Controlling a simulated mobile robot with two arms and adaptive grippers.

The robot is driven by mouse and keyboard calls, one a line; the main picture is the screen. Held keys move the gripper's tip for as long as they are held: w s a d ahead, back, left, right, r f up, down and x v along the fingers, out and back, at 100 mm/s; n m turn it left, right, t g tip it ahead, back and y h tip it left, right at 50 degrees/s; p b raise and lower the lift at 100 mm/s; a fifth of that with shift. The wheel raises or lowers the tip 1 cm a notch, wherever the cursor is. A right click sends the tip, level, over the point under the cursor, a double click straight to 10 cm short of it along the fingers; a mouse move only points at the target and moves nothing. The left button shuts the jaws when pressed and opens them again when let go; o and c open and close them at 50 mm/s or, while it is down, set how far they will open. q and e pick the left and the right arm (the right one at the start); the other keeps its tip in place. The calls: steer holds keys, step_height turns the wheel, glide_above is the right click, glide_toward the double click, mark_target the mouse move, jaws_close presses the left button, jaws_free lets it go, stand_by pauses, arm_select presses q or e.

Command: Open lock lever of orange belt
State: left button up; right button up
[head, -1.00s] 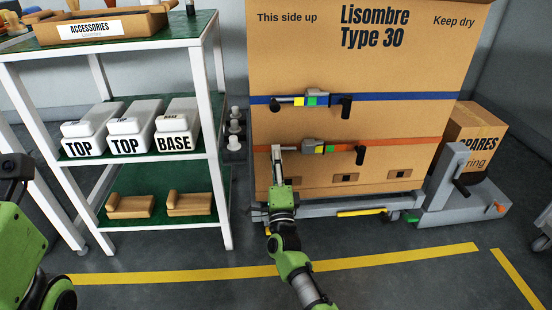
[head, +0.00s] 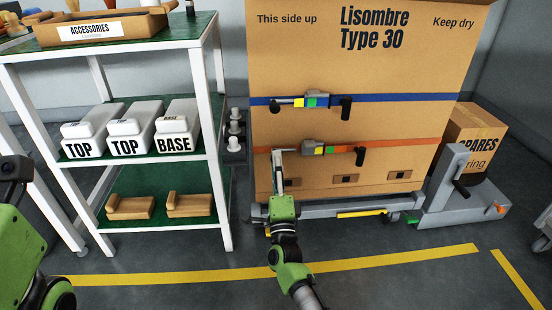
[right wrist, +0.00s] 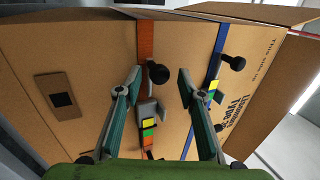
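The orange belt (head: 400,143) runs across the large cardboard box, below a blue belt. Its grey buckle (head: 318,148) carries yellow and green patches, with a black handle (head: 360,154) at its right. My right gripper (head: 277,153) is at the left end of this buckle and partly hides the lever there. In the right wrist view, my right gripper (right wrist: 160,83) is open, its fingers apart. The black knob of the lock lever (right wrist: 158,73) shows between the fingertips, nearer the left finger; I cannot tell whether they touch. Part of my left arm shows at the left edge; its gripper is not visible.
The blue belt (head: 400,97) has a similar buckle (head: 315,98) just above. A shelf rack (head: 215,90) with labelled cases stands at the left. A smaller box (head: 475,128) stands at the right. The floor in front is clear.

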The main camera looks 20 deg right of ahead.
steer(key=v, duration=0.9)
steer(key=shift+s, duration=0.15)
